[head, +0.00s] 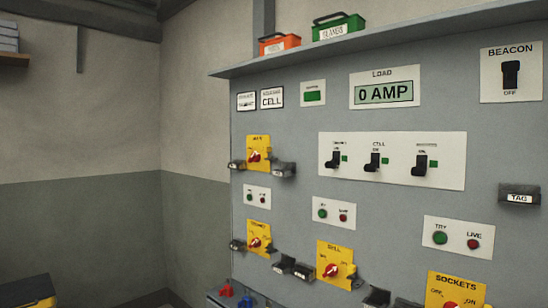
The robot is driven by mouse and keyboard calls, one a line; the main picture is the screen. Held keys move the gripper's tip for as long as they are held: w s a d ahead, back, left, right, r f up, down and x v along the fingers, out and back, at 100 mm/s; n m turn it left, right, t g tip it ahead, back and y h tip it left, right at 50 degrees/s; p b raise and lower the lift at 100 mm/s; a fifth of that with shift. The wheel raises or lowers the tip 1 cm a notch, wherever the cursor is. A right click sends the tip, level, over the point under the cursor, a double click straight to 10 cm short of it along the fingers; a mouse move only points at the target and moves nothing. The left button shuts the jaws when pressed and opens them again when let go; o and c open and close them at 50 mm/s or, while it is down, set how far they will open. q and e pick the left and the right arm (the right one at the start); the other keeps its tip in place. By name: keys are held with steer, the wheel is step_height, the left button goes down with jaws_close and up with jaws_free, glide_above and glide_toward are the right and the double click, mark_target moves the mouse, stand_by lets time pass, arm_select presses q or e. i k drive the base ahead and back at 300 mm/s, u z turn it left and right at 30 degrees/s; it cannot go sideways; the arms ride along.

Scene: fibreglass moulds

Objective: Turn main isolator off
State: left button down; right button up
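A yellow plate (264,144) with a red rotary knob (254,156) sits at the upper left of the grey panel; its small label is blurred and seems to read MAIN. The knob appears turned at a slant, but which marking it points to is too small to read. Small dark holders (284,169) are fixed beside this plate. Neither of my grippers shows in the head view.
A load display (384,94) reads 0 AMP. Three black toggles (374,164) and a beacon switch (511,75) are to the right. A shelf (400,44) juts out above.

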mark_target(255, 156)
steer(key=u, duration=0.3)
steer(key=i, duration=1.55)
steer(key=u, duration=0.75)
steer(key=i, duration=1.4)
steer(key=z, duration=0.35)
